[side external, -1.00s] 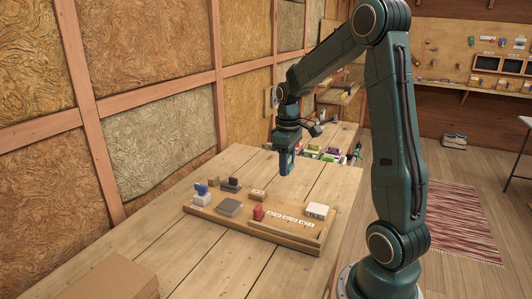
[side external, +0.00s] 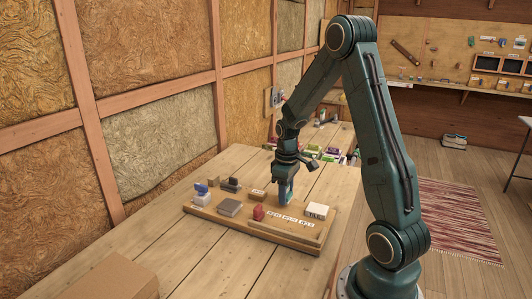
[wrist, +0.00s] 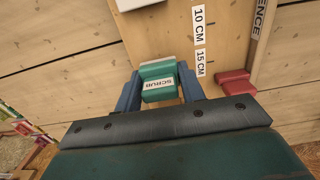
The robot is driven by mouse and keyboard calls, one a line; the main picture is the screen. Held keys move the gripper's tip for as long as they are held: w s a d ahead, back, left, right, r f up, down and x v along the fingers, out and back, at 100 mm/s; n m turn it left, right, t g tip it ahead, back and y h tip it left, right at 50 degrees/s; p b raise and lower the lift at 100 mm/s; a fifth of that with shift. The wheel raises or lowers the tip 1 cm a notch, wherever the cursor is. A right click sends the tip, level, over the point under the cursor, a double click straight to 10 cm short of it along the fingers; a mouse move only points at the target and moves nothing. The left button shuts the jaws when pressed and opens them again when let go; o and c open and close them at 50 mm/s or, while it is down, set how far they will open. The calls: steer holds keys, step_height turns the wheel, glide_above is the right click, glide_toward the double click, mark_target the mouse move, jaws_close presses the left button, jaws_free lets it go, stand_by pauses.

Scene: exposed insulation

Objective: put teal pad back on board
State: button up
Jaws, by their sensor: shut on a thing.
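My gripper (side external: 284,198) points down over the back part of the wooden board (side external: 193,210). In the wrist view my gripper's two blue fingers (wrist: 158,92) are shut on the teal pad (wrist: 157,69), which carries a white label reading SCRUB. In the side view the pad is mostly hidden by the fingers. In the wrist view the board (wrist: 135,30) lies beyond the pad. I cannot tell whether the pad touches it.
On the board are a red piece (side external: 258,212), a grey block (side external: 229,207), a white block (side external: 317,210), a blue-and-white item (side external: 201,195) and a row of labels (side external: 290,219). A cardboard box (side external: 112,279) stands at the front left. Bare table lies left of the board.

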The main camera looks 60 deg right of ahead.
steer(key=shift+f, duration=0.85)
steer(key=shift+f, duration=0.1)
steer(key=o, duration=0.9)
steer(key=shift+o, duration=0.2)
step_height(320, 180, up, 12)
steer(key=shift+r, duration=0.15)
